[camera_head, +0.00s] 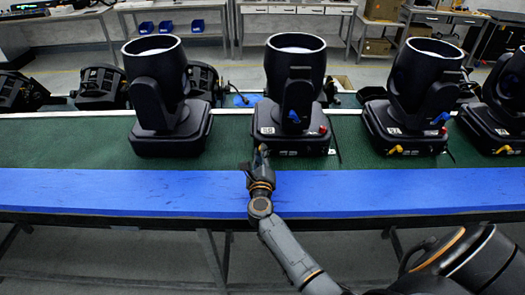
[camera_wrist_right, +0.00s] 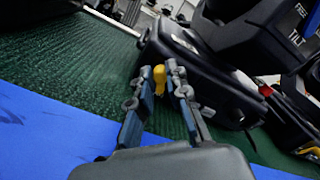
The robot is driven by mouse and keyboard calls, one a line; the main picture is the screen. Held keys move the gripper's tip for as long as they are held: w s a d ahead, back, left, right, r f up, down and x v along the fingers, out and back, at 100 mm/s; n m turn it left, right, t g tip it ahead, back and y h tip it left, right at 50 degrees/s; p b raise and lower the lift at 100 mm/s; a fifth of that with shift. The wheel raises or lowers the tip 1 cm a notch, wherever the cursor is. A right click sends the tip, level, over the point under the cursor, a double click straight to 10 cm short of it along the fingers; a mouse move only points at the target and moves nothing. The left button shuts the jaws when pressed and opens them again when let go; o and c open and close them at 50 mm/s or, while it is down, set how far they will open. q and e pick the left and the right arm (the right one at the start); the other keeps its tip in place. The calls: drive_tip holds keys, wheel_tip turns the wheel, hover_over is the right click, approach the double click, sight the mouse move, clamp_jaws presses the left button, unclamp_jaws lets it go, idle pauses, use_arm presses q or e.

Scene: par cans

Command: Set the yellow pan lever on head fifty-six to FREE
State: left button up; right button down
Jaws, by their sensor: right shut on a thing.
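The moving head in front of my right gripper (camera_head: 258,160) is black with an open barrel (camera_head: 296,72) and a square base (camera_head: 292,142). Its number is too small to read. A yellow pan lever (camera_wrist_right: 159,80) sits at the base edge in the right wrist view, between the fingertips of my right gripper (camera_wrist_right: 159,72), which is shut on it. In the head view the gripper mostly hides this lever. A blue lever (camera_head: 293,116) is on the head's yoke. The FREE marking for the pan lever cannot be read. My left gripper is not in view.
Similar heads stand to the left (camera_head: 165,90) and right (camera_head: 420,85); the right one has its own yellow lever (camera_head: 394,150). A red part (camera_head: 322,129) is on the middle base. The green mat (camera_head: 80,150) and blue front strip (camera_head: 120,190) are clear in front.

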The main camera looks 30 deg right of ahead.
drive_tip(key=shift+a+f+n, duration=0.1)
drive_tip(key=shift+n, duration=0.2)
drive_tip(key=c, duration=1.3)
unclamp_jaws()
drive_tip(key=v, duration=1.2)
